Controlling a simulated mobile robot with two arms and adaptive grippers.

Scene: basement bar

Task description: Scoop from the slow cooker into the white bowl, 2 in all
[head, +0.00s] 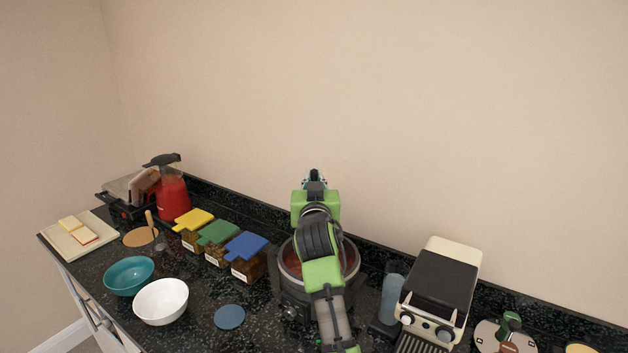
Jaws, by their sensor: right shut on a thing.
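The slow cooker (292,297) is a round dark pot on the counter, with reddish contents showing on both sides of my arm. The white bowl (161,303) stands upright at the front left, and its visible inside looks empty. My right gripper (314,176) is above the far side of the slow cooker, seen from behind. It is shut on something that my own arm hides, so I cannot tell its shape. My arm also covers the middle of the pot. My left gripper is out of view.
A teal bowl (129,276) stands beside the white bowl. Boxes with yellow, green and blue (247,246) lids stand left of the cooker. A blue disc (229,317) lies in front. A blue-grey bottle (392,299) and a cream-and-black appliance (438,292) stand close on the right.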

